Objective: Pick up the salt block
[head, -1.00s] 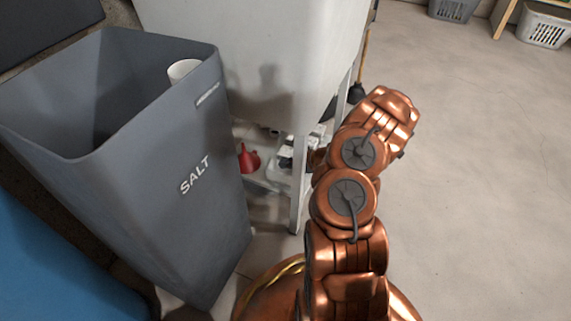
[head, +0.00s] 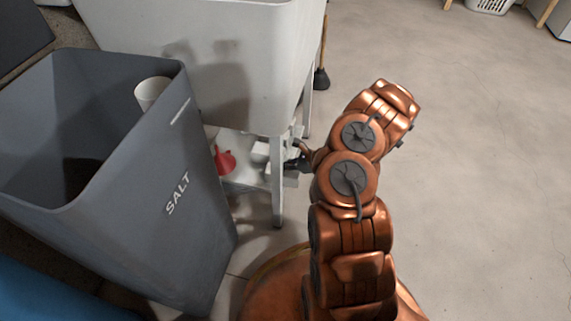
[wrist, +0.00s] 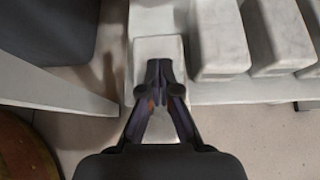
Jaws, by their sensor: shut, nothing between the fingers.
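Several pale, marbled blocks lie in a row on a white low shelf (wrist: 245,93). In the wrist view one salt block (wrist: 158,48) lies directly under and beyond my fingertips, partly hidden by them. A second block (wrist: 220,42) and a third block (wrist: 274,36) lie to its right. My gripper (wrist: 160,72) is shut and empty, with its fingertips over the near part of the first block; I cannot tell if they touch it. In the head view my gripper (head: 302,164) is dark and small at the shelf under the sink, and the blocks are mostly hidden.
A grey bin marked SALT (head: 150,215) with a white cup (head: 150,92) in it stands at left. A large sink (head: 215,60) stands over the shelf, its leg (head: 277,185) close to my gripper. A red funnel (head: 225,161) sits left. The floor at right is clear.

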